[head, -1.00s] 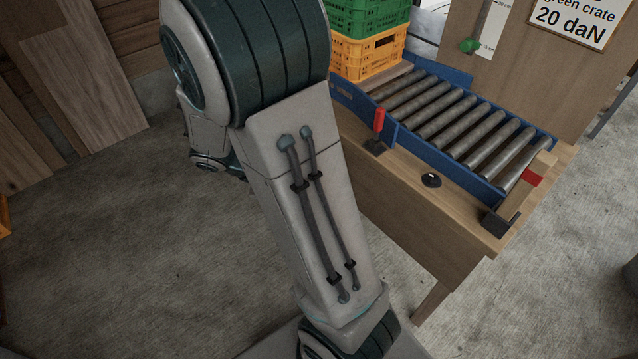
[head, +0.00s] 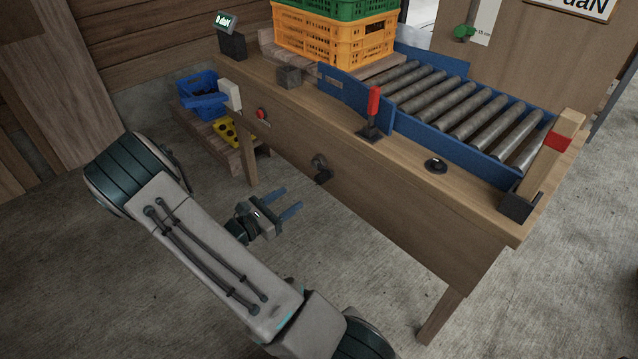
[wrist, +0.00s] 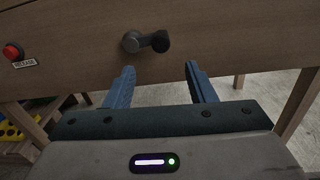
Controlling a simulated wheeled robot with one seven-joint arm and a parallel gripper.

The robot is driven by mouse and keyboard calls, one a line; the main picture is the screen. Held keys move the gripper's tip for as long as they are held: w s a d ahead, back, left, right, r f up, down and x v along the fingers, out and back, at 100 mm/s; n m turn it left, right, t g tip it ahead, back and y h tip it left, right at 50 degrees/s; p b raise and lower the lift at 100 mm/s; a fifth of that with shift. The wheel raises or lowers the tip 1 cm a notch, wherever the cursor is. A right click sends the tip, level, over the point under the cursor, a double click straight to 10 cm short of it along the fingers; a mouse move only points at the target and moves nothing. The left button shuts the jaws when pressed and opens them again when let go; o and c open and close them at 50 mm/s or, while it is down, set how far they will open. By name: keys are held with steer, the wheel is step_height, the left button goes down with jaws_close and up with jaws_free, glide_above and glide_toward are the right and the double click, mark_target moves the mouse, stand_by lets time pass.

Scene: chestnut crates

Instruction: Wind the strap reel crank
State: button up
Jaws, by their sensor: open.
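The strap reel crank (head: 320,168) is a small dark crank on the front panel of the wooden bench. In the wrist view the crank (wrist: 145,41) has a grey round hub on the left and a black knob on the right, above and beyond my fingertips. My gripper (head: 288,200) is open and empty in front of the bench, to the lower left of the crank and apart from it. In the wrist view the two blue fingers of my gripper (wrist: 160,70) point toward the panel, with the crank beyond the gap between them.
A red button (head: 262,113) sits on the panel left of the crank; it is labelled release. A blue bin (head: 200,95) stands at the left. The floor before the bench is clear.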

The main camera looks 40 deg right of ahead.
mark_target(317, 180)
steer(key=d+b, duration=0.1)
steer(key=d, duration=0.3)
steer(key=d+b, duration=0.1)
steer(key=d, duration=0.3)
steer(key=w+d, duration=0.1)
steer(key=d, duration=0.3)
steer(key=shift+d+b, duration=0.15)
steer(key=shift+b, duration=0.25)
jaws_close()
steer(key=shift+w, duration=0.1)
